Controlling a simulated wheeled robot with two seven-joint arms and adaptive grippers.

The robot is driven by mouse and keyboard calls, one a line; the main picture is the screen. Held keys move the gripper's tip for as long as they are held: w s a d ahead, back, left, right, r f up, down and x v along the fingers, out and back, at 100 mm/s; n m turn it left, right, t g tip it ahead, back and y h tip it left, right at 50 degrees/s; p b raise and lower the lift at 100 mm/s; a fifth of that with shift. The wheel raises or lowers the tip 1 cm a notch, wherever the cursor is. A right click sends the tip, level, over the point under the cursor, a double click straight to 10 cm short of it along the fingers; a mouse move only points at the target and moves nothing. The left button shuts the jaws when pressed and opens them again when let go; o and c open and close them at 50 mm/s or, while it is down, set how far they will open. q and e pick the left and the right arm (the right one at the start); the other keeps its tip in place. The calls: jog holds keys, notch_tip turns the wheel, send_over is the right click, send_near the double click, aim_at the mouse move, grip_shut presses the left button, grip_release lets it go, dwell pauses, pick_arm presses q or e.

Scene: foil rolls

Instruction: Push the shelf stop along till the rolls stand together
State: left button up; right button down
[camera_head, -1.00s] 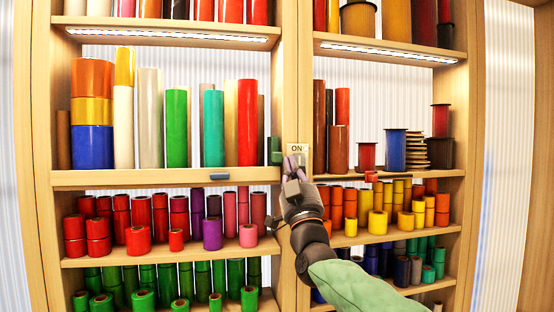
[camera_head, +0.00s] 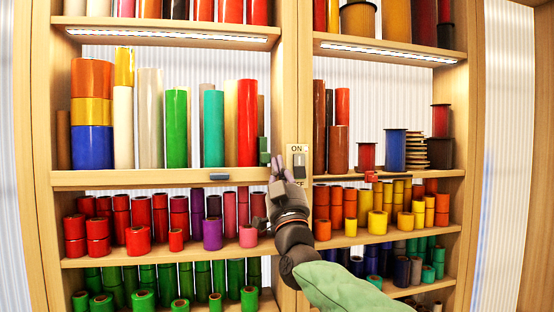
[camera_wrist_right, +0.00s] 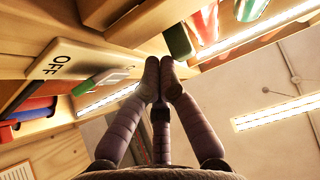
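The shelf stop looks like a small dark green block (camera_head: 264,151) at the right end of the left bay's middle shelf (camera_head: 150,179). It stands just right of a tall red roll (camera_head: 247,125); I cannot tell whether they touch. The tall rolls, such as the teal roll (camera_head: 213,130) and the green roll (camera_head: 176,130), stand upright in a row with narrow gaps. My right gripper (camera_head: 278,164) has its fingertips together, just right of the stop. In the wrist view the shut fingertips (camera_wrist_right: 158,68) are close to the green block (camera_wrist_right: 178,42); contact is unclear. My left gripper is out of view.
A switch plate (camera_head: 298,151) marked ON sits on the upright post right of the gripper, partly covered by it. A grey-blue tab (camera_head: 219,176) is on the shelf's front edge. Small rolls (camera_head: 212,232) fill the shelf below, near my right arm.

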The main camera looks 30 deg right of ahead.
aim_at(244, 168)
jog(key=shift+w+a, duration=0.1)
jog(key=shift+a, duration=0.25)
jog(key=shift+w+a, duration=0.15)
jog(key=shift+a, duration=0.5)
jog(key=shift+w+a, duration=0.1)
jog(key=shift+a, duration=0.3)
jog(key=shift+w+a, duration=0.1)
jog(key=shift+a, duration=0.5)
jog(key=shift+w+a+p, duration=0.2)
jog(key=shift+w+a, duration=0.05)
jog(key=shift+a, duration=0.6)
jog(key=shift+w+a+p, duration=0.2)
jog(key=shift+a, duration=0.8)
jog(key=shift+b, duration=0.3)
jog(key=shift+s, duration=0.1)
